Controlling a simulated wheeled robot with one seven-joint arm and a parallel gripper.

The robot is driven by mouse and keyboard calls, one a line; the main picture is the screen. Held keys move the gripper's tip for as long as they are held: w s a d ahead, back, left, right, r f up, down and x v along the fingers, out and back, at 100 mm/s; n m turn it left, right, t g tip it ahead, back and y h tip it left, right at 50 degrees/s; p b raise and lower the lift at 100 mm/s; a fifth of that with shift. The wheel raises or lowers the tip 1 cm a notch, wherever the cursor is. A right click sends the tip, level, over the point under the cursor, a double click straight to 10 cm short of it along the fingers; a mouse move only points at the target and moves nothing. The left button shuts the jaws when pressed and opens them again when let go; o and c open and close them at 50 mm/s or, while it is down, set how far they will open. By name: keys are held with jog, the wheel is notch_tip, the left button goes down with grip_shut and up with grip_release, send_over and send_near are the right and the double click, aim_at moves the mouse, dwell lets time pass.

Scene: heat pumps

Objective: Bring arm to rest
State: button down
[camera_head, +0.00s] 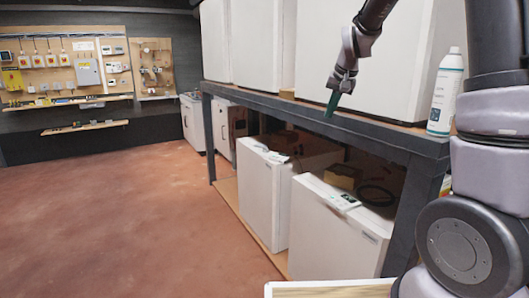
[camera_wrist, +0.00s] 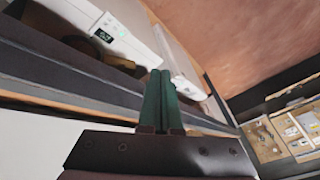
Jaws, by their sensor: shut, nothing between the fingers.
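My gripper (camera_head: 332,103) hangs from my arm at the upper right of the head view, in front of the dark shelf edge. Its green fingers point down and are together with nothing between them. In the wrist view the closed green fingers (camera_wrist: 161,98) show at the middle, over the shelf's edge (camera_wrist: 90,88). My arm is extended out over the shelf front, with its thick lower links at the right of the head view.
A dark-framed shelf (camera_head: 370,132) carries large white units (camera_head: 376,62) and a white spray bottle (camera_head: 446,92). Opened white units (camera_head: 338,236) stand below it. A wooden panel with devices (camera_head: 72,66) is on the far wall. The reddish floor (camera_head: 120,215) at left is clear.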

jog(key=s+d+r+y, duration=0.1)
jog(key=s+r, duration=0.3)
jog(key=s, duration=0.4)
jog(key=s+d+r, duration=0.2)
jog(key=s+r, duration=0.2)
jog(key=s, duration=0.3)
jog(key=s+t, duration=0.2)
jog(key=s, duration=1.2)
jog(key=shift+s+d+m+h, duration=0.25)
jog(key=shift+s+m+h, duration=0.05)
jog(key=shift+s, duration=0.05)
jog(key=shift+r, duration=0.1)
